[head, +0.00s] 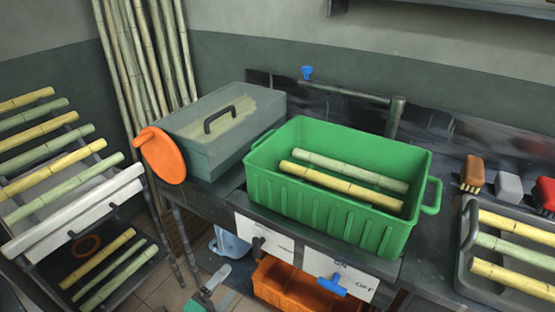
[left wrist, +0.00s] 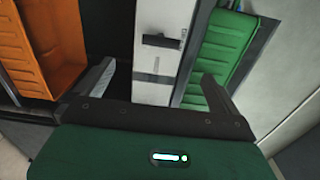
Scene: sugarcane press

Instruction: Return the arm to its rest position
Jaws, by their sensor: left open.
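My left gripper (head: 222,288) is low in the head view, at the bottom edge left of the middle. It is in front of the bench and below the bench top. Its two grey fingers are spread with nothing between them. In the left wrist view the green-bodied gripper (left wrist: 157,73) also shows open fingers, apart and empty, with a white panel (left wrist: 165,50) beyond them. Most of my left arm is out of the head view. My right gripper is in neither view.
A green crate (head: 310,207) holding two cane pieces stands on the bench. A grey press box (head: 222,150) with an orange disc (head: 163,157) is at its left. An orange bin (head: 285,285) is under the bench. A cane rack (head: 75,220) stands at far left.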

